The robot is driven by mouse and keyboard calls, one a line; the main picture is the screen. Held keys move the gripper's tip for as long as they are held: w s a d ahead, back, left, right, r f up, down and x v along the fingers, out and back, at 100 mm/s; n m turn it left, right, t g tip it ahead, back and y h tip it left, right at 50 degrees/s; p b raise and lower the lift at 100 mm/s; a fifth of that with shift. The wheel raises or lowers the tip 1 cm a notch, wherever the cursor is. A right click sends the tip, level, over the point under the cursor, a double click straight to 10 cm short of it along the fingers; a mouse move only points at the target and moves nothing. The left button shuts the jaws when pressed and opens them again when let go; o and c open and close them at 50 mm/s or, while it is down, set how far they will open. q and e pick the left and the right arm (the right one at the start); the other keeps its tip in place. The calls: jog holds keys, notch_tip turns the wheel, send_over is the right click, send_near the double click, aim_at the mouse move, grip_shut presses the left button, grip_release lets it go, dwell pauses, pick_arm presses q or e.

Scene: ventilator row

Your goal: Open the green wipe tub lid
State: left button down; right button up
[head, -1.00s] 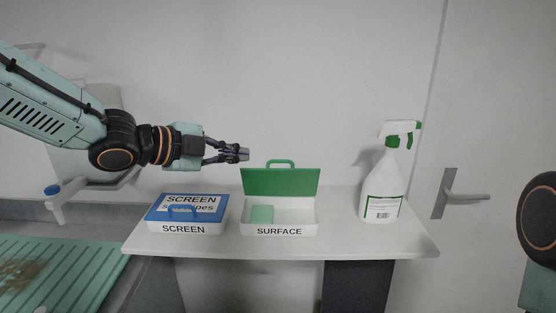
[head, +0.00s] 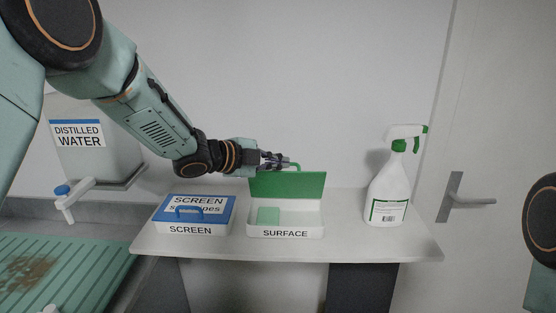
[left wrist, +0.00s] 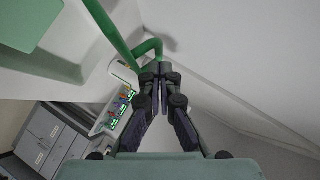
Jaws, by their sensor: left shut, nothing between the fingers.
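The SURFACE tub (head: 260,233) is white and stands on the shelf, with a pale green block (head: 268,215) inside. Its green lid (head: 288,186) stands upright at the back, so the tub is open. The lid's green handle (head: 297,167) is partly hidden by my left gripper (head: 287,162). That gripper is shut and empty, at the lid's top edge beside the handle. In the left wrist view the closed fingertips (left wrist: 162,70) are close to the handle (left wrist: 117,35); I cannot tell whether they touch. My right gripper is out of view.
A closed blue-lidded SCREEN tub (head: 190,229) stands left of the green one. A spray bottle (head: 387,195) stands at the right of the shelf (head: 345,240). A distilled water container (head: 95,165) with a tap is at the left. A door handle (head: 465,203) is at the right.

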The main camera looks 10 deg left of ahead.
pick_arm(q)
jog(key=shift+w+f, duration=0.25)
jog(key=shift+w, duration=0.05)
jog(key=shift+w+a+r+p, duration=0.1)
jog(key=shift+w+r+p, duration=0.1)
jog(key=shift+p, duration=0.1)
jog(key=w, duration=0.1)
jog(key=p, duration=0.1)
jog(key=w+p, duration=0.1)
jog(key=shift+w+a+r, duration=0.25)
jog(key=shift+w+r, duration=0.05)
jog(key=shift+w+a+f+p, duration=0.15)
jog(key=shift+w+p, duration=0.2)
jog(key=shift+w, duration=0.35)
jog(key=shift+s, duration=0.1)
